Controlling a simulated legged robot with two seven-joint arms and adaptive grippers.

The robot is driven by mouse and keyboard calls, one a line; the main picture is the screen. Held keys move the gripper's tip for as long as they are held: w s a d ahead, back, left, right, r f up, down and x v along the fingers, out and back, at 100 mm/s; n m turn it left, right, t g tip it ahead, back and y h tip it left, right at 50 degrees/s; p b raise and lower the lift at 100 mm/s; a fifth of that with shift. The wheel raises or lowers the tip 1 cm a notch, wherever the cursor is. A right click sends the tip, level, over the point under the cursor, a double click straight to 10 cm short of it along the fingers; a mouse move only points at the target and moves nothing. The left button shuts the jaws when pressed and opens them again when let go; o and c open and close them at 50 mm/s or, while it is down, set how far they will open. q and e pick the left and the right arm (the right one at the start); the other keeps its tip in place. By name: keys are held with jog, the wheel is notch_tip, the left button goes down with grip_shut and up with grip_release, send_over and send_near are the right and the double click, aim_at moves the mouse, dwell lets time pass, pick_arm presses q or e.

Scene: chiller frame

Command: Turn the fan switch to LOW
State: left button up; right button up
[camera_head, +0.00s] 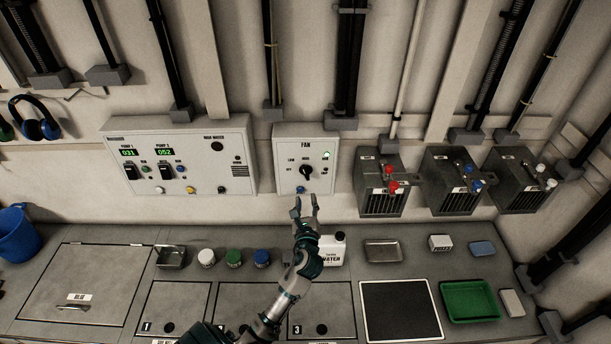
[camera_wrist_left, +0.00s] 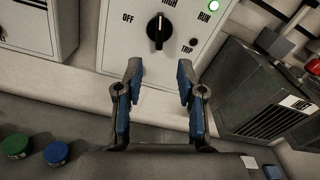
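The fan switch is a black rotary knob (camera_head: 306,172) on the white FAN box (camera_head: 318,143) on the wall. It also shows at the top of the left wrist view (camera_wrist_left: 160,31), with its white mark pointing up toward HIGH. OFF is printed to its left; LOW is legible in the head view, up and left of the knob. A green RUN lamp (camera_wrist_left: 214,6) is lit. My left gripper (camera_head: 306,203) is open and empty, just below and in front of the knob, not touching it. In the wrist view its fingers (camera_wrist_left: 160,75) are spread below the knob.
A pump panel (camera_head: 215,155) hangs left of the FAN box. Grey valve boxes (camera_head: 381,203) with red and blue handles stand to its right.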

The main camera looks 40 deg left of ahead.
aim_at(305, 175)
pick_arm(q)
jog(key=x, duration=1.2)
jog(key=shift+a, duration=0.15)
